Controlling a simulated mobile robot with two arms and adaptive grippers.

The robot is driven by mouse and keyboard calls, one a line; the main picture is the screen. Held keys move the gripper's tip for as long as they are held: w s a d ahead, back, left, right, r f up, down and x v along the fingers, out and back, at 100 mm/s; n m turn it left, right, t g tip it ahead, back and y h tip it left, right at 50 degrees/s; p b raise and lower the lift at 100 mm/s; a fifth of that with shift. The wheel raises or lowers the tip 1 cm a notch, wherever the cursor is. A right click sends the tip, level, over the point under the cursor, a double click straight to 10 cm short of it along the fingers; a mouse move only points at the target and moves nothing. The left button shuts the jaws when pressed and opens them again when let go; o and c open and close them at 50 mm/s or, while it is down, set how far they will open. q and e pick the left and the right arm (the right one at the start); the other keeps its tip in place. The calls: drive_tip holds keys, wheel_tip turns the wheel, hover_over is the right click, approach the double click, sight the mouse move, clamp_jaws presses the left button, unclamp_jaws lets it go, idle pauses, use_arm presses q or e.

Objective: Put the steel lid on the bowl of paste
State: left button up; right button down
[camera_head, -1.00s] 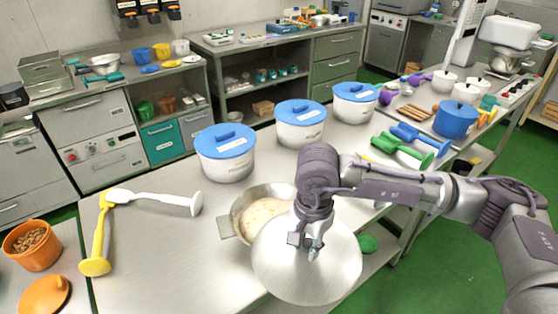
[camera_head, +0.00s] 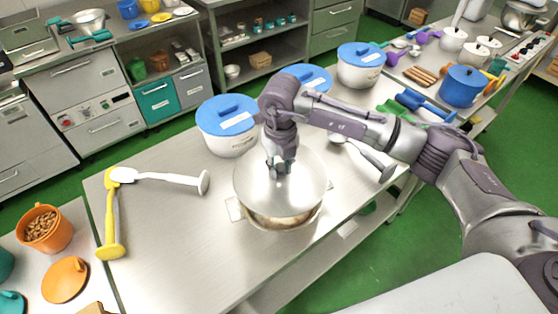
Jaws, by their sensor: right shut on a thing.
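The steel lid (camera_head: 255,188) is a wide, shiny, shallow dome in the middle of the head view. My right gripper (camera_head: 281,168) is shut on its top, reaching down from above. The bowl of paste (camera_head: 285,218) is directly under the lid; its near rim and a strip of tan paste show below the lid's near edge. The rest of the bowl is hidden by the lid. I cannot tell whether the lid touches the rim all round. My left gripper is not in view.
White tubs with blue lids (camera_head: 228,130) stand behind the bowl, partly hidden by my right arm. The steel table (camera_head: 190,245) is bare at the front left.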

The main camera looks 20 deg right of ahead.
drive_tip(key=shift+f, duration=0.6)
wheel_tip(320, 180, down, 4)
drive_tip(key=b, duration=0.2)
drive_tip(key=shift+b, duration=0.4)
drive_tip(key=shift+f+b, duration=0.6)
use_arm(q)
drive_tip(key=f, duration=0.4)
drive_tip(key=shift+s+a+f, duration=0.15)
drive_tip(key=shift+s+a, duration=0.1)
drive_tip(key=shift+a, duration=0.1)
use_arm(e)
drive_tip(key=shift+f, duration=0.1)
use_arm(q)
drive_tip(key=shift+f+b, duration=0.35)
drive_tip(key=shift+b, duration=0.05)
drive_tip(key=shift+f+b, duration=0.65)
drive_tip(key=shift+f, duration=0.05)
use_arm(e)
drive_tip(key=shift+f, duration=0.35)
drive_tip(key=c, duration=0.8)
unclamp_jaws()
